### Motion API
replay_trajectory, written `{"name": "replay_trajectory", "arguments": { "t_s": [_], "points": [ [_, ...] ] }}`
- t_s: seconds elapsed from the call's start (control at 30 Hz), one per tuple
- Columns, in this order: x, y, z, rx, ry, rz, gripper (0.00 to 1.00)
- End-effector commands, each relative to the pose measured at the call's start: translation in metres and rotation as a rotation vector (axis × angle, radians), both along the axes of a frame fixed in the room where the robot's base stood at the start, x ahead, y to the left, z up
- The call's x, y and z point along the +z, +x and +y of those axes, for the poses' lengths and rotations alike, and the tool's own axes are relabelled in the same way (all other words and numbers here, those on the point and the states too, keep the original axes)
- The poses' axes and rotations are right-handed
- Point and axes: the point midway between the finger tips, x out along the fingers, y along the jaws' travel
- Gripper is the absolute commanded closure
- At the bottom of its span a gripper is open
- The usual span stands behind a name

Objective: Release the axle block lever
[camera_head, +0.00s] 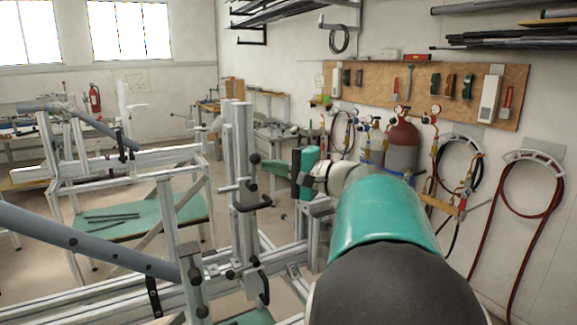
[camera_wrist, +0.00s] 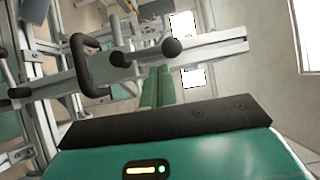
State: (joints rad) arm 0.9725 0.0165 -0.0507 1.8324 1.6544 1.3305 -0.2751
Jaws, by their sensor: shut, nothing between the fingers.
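The frame jig's upright grey post (camera_head: 243,150) carries several black handles and knobs. A black looped handle (camera_head: 257,203) sits midway up the post; a similar looped handle shows in the wrist view (camera_wrist: 88,62). A black ball knob (camera_wrist: 172,47) is to its right there. Another black handle (camera_head: 263,286) sits lower on the jig. No label shows which one is the axle block lever. My gripper (camera_head: 263,166) has green fingers, shut and empty, pointing at the post near its upper knob. In the wrist view the fingers (camera_wrist: 158,80) end just below the ball knob; contact cannot be told.
A grey frame tube (camera_head: 85,243) crosses the lower left. A second jig (camera_head: 125,170) stands behind at left. Gas cylinders (camera_head: 402,145) and coiled hoses (camera_head: 505,200) line the right wall. Some floor shows between the jigs.

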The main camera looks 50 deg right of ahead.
Motion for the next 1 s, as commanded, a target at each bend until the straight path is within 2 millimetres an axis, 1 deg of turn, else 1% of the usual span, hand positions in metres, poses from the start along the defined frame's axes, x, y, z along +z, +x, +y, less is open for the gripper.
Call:
{"name": "replay_trajectory", "arguments": {
  "t_s": [0.13,0.43,0.67,1.0],
  "points": [
    [-0.001,0.001,0.007,0.0,0.002,0.002,1.0],
    [-0.001,0.001,0.007,0.0,0.0,0.002,1.0],
    [0.002,0.002,0.02,0.003,-0.081,0.025,1.0],
    [0.001,0.003,0.023,0.01,-0.095,0.031,1.0]
  ]
}}
